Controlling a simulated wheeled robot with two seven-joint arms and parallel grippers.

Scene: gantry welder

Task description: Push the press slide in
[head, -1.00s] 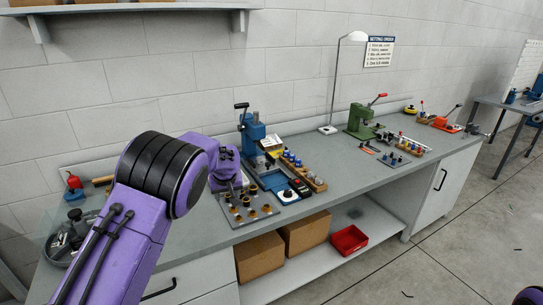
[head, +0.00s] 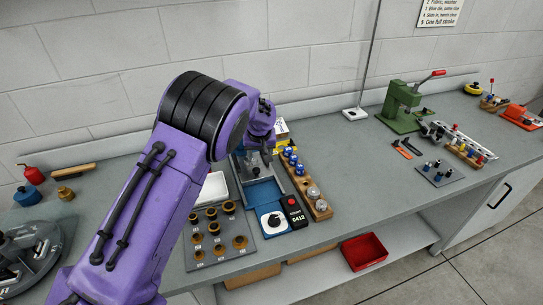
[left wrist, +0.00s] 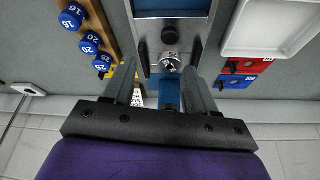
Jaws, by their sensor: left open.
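The blue press stands on the bench, largely hidden behind my left arm in the head view; its blue front plate (head: 264,192) shows between grey rails. In the left wrist view the press slide (left wrist: 172,30) is a grey plate between the rails, with a round silver die seat (left wrist: 171,62) on it. My left gripper (left wrist: 160,82) is open, its two fingers apart on either side of the press's middle line near the die seat. In the head view the gripper (head: 267,155) is over the press, its fingertips hard to make out. My right gripper is not in view.
A wooden rack (head: 306,188) with blue-capped dies stands right of the press. A counter (head: 293,213) and a plate of brass-coloured rings (head: 214,236) lie in front. A white tray (head: 212,188) is to the left. A green press (head: 402,105) stands farther right.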

